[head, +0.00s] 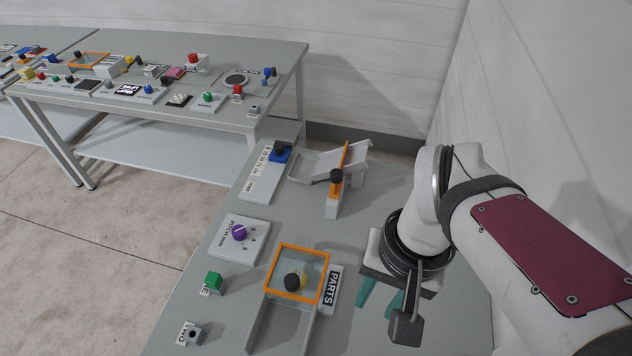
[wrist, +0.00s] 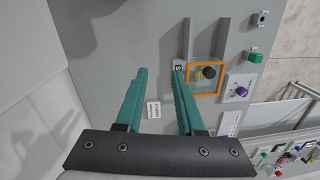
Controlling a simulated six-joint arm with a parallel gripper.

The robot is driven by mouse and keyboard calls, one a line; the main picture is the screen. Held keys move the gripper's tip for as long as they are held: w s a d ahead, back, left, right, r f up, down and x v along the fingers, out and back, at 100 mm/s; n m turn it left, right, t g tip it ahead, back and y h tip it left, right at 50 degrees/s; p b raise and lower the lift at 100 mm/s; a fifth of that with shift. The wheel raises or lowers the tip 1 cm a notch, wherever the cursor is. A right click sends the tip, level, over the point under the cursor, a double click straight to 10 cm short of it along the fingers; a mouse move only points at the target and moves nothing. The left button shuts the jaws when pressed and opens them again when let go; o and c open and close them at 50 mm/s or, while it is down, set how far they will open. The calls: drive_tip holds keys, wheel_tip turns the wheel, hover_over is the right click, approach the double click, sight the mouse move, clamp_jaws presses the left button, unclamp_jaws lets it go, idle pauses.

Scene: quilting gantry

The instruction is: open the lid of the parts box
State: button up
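The parts box has a clear lid with an orange frame (head: 272,268) and a black knob (head: 292,282). The lid lies flat over the box, and a yellow item (head: 303,281) shows through it. A "PARTS" label (head: 333,288) stands along the box's right side. In the wrist view the orange frame (wrist: 206,95) and black knob (wrist: 209,72) are right of the fingers. My gripper (head: 381,295) has teal fingers and is right of the box in the head view, apart from it. In the wrist view my gripper (wrist: 160,72) is open with nothing between its fingers.
Two grey rails (head: 264,327) extend from the box toward the front. A purple dial (head: 239,232), a green block (head: 214,280) and a small black-topped switch (head: 193,333) lie left of it.

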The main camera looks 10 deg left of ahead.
sight(291, 281)
drive_tip(key=shift+o, duration=1.2)
drive_tip(key=w+a+n, duration=0.3)
drive_tip(key=w+a, duration=0.1)
drive_tip(key=a, duration=0.2)
drive_tip(key=shift+w+a+h, duration=0.2)
drive_tip(key=shift+h, duration=0.1)
drive_tip(key=shift+o, duration=0.9)
drive_tip(key=w+a+f+n, duration=0.2)
drive_tip(key=a+n, duration=0.1)
drive_tip(key=a, duration=0.6)
drive_tip(key=shift+w+n, duration=0.3)
wheel_tip(291, 281, down, 15)
drive_tip(key=shift+d+f, duration=0.1)
drive_tip(key=shift+d, duration=0.05)
clamp_jaws()
